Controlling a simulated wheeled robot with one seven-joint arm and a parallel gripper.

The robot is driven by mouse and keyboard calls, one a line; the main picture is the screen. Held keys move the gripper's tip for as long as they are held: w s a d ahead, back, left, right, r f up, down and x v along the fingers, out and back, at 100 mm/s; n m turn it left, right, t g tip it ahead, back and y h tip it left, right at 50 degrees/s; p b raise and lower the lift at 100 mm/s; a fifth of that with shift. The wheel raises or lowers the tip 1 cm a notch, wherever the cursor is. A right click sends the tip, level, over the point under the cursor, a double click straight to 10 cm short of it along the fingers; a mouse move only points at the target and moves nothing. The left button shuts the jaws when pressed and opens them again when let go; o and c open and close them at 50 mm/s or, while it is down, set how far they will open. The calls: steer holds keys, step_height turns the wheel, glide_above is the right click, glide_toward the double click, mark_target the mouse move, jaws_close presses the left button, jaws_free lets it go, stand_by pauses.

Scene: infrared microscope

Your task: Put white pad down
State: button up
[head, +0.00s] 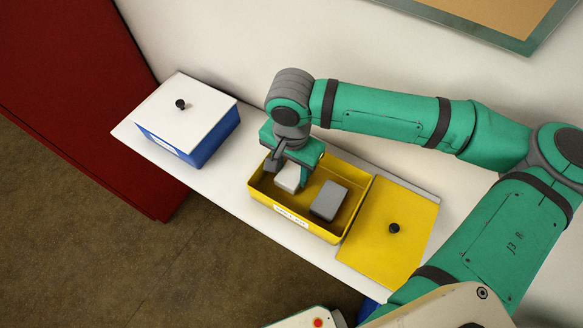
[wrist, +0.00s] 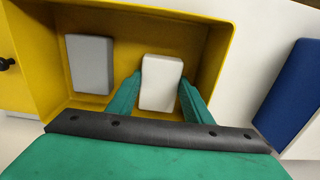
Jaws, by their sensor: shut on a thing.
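The white pad (head: 289,178) is inside the open yellow box (head: 318,231), in its left part in the head view. It also shows in the wrist view (wrist: 161,83), between the two fingers. My gripper (head: 290,174) is shut on the white pad, one finger on each side; it shows in the wrist view too (wrist: 160,98). I cannot tell whether the pad touches the box floor. A grey block (head: 329,201) lies in the same box, to the right of the pad in the head view and apart from it.
A yellow lid (head: 382,247) with a black knob lies right of the yellow box. A blue box (head: 213,138) with a white lid (head: 187,118) stands at the left. Both boxes are on a narrow white table (head: 233,193) against the wall. A red cabinet (head: 75,95) is far left.

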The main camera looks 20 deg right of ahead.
mark_target(294, 172)
steer(key=shift+f, duration=0.15)
steer(key=o, duration=1.1)
steer(key=shift+r, duration=0.25)
step_height(294, 172, up, 11)
steer(key=shift+d, duration=0.3)
steer(key=shift+f, duration=0.1)
